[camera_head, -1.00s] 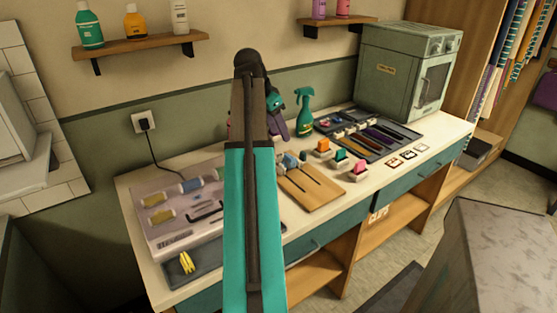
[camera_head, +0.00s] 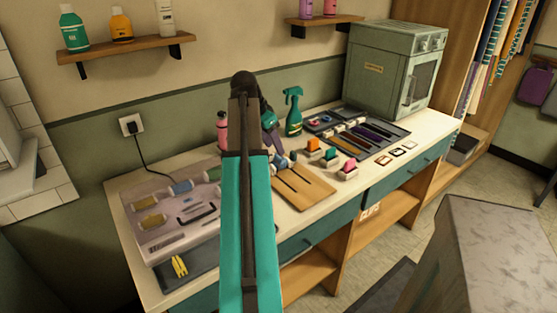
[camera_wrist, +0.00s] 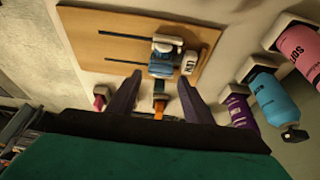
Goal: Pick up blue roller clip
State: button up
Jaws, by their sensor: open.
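The blue roller clip (camera_wrist: 161,66), a blue cylinder with a white part, lies on the wooden board in the wrist view. In the head view a small blue piece of it (camera_head: 283,161) shows beside my arm at the board's left edge; the rest is hidden. My gripper (camera_wrist: 159,80) is open and empty, its two dark purple fingers apart, with the clip in line with the gap near their tips. I cannot tell the height left between them. In the head view my gripper (camera_head: 276,147) is partly hidden behind my arm.
The slotted wooden board (camera_head: 305,190) lies on the counter. Orange (camera_head: 313,145), green (camera_head: 331,154) and pink (camera_head: 349,166) clips stand close by. A pink bottle (camera_head: 222,128) and a green spray bottle (camera_head: 293,115) stand behind. A dark tray (camera_head: 389,130) lies to the right.

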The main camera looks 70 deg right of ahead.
aim_at(279, 161)
jog(key=shift+x, duration=1.05)
jog(key=shift+p+x, duration=0.5)
jog(key=shift+x, duration=2.05)
jog(key=shift+d, duration=0.1)
jog(key=c, duration=0.8)
